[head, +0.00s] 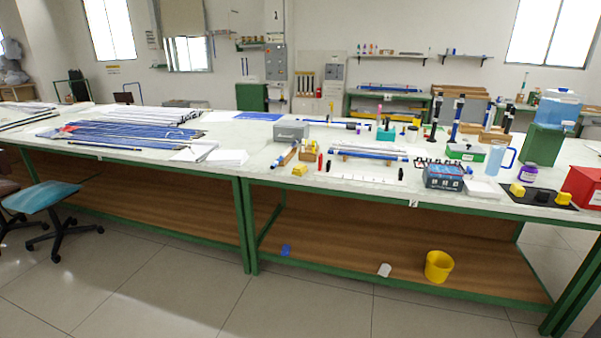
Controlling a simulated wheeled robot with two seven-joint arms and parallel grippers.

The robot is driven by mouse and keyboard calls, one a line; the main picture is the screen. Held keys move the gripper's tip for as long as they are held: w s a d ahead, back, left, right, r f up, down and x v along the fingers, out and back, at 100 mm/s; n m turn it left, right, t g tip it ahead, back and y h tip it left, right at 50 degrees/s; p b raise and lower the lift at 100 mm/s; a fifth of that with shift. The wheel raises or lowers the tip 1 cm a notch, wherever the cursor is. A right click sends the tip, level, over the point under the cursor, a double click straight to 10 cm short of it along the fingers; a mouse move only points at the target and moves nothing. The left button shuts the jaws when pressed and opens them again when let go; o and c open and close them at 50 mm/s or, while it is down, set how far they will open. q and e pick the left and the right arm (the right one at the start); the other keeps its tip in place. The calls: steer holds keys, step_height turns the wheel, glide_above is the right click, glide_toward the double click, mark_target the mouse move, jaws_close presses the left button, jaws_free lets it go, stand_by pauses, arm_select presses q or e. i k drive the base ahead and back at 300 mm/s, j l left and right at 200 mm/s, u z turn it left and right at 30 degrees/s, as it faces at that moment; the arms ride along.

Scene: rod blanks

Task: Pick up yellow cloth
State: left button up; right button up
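I cannot make out a yellow cloth for certain. A small yellow item (299,170) lies near the front edge of the right-hand table, left of a red upright marker; it is too small to tell whether it is cloth. Two more yellow pieces, one at the left (517,189) and one at the right (563,199), sit on a black mat near the table's right end. A yellow bucket (438,266) stands on the lower shelf. Neither of my grippers shows in the head view.
A green-framed workbench (350,183) runs across the view. Blue rods (120,133) cover its left part. A grey box (291,131), a blue-grey device (443,176), a light blue mug (498,162) and a red box (583,187) stand on it. A blue chair (40,196) is at left. The front floor is clear.

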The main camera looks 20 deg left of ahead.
mark_target(299, 170)
steer(key=i+j+u, duration=0.5)
steer(key=i, duration=0.35)
steer(key=j, duration=0.1)
